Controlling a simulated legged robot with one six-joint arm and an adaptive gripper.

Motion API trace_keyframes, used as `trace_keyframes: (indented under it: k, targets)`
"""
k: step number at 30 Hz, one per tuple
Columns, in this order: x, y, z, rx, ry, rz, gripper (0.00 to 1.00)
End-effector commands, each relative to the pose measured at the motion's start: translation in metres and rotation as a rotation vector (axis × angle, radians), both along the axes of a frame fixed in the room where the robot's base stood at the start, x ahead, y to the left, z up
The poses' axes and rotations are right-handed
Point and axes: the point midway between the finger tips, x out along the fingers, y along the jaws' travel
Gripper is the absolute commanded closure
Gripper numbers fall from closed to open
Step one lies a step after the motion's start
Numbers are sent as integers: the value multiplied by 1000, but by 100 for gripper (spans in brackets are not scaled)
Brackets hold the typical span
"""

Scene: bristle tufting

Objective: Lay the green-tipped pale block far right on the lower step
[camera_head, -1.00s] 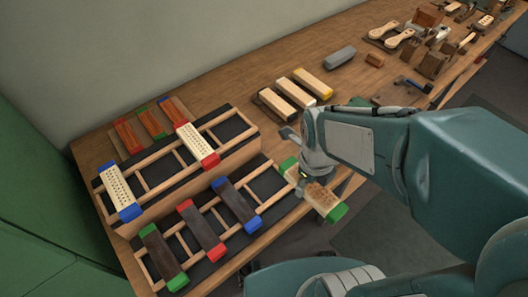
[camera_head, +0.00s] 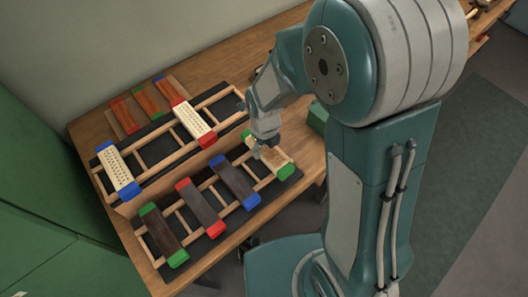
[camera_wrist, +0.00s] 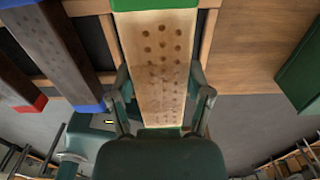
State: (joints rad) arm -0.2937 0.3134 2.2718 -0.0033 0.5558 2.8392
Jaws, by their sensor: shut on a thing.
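The pale block with green ends (camera_head: 268,155) is at the far right of the lower step (camera_head: 222,188), over the rails there. My gripper (camera_head: 266,145) is shut on it from above. In the wrist view the pale block (camera_wrist: 158,60) runs between the two fingers of my gripper (camera_wrist: 160,100), its holed face showing. Whether it rests fully on the rails cannot be told. On the lower step to its left lie a dark block with blue ends (camera_head: 235,182), one with red ends (camera_head: 202,208) and one with green ends (camera_head: 164,236).
The upper step (camera_head: 160,153) holds a pale blue-ended block (camera_head: 118,170) and a pale red-ended block (camera_head: 195,124). Several reddish blocks (camera_head: 147,104) lie behind it. A green object (camera_wrist: 300,72) is at the right in the wrist view.

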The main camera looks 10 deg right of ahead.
Motion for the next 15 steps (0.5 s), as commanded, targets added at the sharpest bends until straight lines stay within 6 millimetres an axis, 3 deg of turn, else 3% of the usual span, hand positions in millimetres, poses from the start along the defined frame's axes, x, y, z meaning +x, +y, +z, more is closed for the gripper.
trace_keyframes:
  k: [6,15]
  targets:
    - [1,1,-30,-1,4,1,92]
    - [1,1,-33,-1,1,0,92]
